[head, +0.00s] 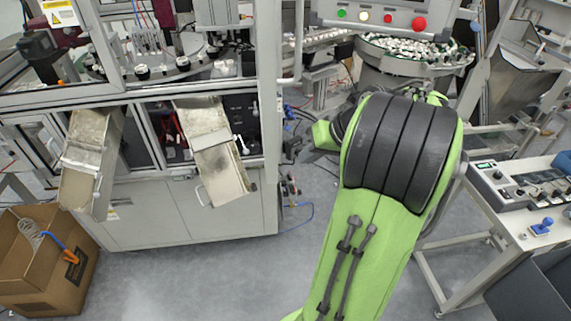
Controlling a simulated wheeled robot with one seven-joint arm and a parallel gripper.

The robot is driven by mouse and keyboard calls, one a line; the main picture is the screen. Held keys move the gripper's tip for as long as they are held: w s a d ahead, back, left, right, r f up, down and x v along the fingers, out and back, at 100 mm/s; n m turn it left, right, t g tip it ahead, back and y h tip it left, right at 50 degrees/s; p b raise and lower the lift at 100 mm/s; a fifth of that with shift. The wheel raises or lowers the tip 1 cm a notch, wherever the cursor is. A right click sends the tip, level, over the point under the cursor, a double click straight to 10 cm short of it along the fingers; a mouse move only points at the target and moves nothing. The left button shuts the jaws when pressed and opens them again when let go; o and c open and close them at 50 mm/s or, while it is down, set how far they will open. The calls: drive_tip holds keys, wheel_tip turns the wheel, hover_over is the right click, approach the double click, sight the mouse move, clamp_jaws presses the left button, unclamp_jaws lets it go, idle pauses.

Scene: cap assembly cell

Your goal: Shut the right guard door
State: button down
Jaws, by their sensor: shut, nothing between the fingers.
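The machine's right guard door seems to be the pale framed panel (268,100) at the right front corner, seen almost edge-on. A bent light handle (298,50) stands out on its right side. The bay left of it looks open, with the round table inside in plain sight. How far the door stands from its frame cannot be told from this view. My green and black arm rises through the right middle, right of the door and apart from it in the picture. My gripper is not clearly visible; the arm's bulk hides its far end.
Two metal chutes (218,165) stick out from the machine's front. A cardboard box (40,262) stands at the lower left. A bowl feeder (415,58) is behind my arm, and a bench with controls (525,190) is at the right. Grey floor (250,275) is clear before the machine.

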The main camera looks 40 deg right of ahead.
drive_tip(key=w+a, duration=0.1)
drive_tip(key=w+a+f, duration=0.1)
drive_tip(key=w+a, duration=0.1)
drive_tip(key=shift+w+a+f, duration=0.2)
drive_tip(key=shift+f, duration=0.1)
drive_tip(key=shift+s, duration=0.1)
